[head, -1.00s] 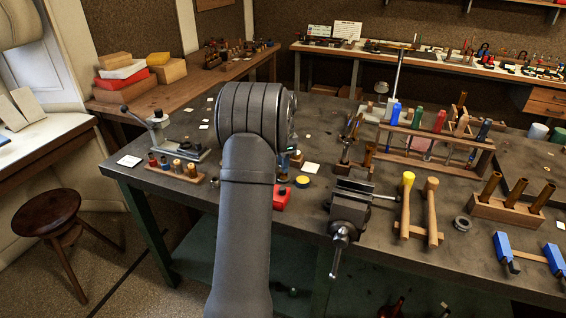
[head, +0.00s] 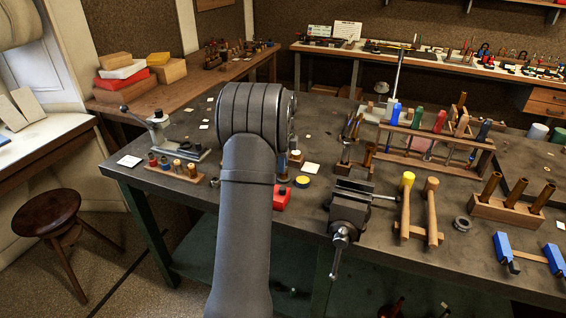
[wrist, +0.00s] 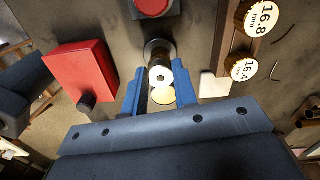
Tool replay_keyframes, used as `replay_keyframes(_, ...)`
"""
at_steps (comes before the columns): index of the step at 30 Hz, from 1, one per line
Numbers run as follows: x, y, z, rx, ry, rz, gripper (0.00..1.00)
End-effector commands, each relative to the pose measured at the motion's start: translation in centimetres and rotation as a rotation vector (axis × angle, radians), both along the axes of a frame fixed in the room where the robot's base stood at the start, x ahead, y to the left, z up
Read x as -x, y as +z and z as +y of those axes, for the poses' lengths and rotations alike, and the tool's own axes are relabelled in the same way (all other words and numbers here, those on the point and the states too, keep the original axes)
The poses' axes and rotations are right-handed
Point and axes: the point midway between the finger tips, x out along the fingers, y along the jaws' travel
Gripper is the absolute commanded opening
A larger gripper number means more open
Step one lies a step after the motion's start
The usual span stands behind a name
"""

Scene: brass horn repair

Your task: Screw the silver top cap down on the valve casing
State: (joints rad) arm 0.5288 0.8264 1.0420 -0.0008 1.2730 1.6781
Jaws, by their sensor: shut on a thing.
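My gripper (wrist: 161,82) points down at the bench in the wrist view, its two blue fingers on either side of a small round silver piece, which looks like the top cap (wrist: 159,75). The fingers are closed on it. A dark round foot (wrist: 157,47) shows just beyond the cap, and a pale yellow disc (wrist: 164,96) shows close by it. The valve casing is mostly hidden, and I cannot tell how the cap sits on it.
A red box (wrist: 80,76) stands left of the fingers. A wooden holder with brass discs marked 16.8 (wrist: 259,18) and 16.4 (wrist: 241,68) is at the right. A vise (head: 350,206), mallets (head: 419,210) and a tool rack (head: 440,143) stand farther right on the bench.

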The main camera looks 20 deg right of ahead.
Motion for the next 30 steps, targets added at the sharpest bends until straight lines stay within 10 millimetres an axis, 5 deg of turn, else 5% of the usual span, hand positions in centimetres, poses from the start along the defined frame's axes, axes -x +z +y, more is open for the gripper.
replay_keyframes(7, -0.01, 0.00, -0.01, 0.000, -0.024, 0.000, 0.02)
replay_keyframes(8, -0.01, 0.00, -0.01, 0.000, -0.024, 0.000, 0.28)
replay_keyframes(12, -0.01, 0.00, -0.01, 0.000, -0.023, 0.000, 0.51)
replay_keyframes(30, 0.01, -0.01, 0.01, 0.000, 0.032, 0.000, 0.59)
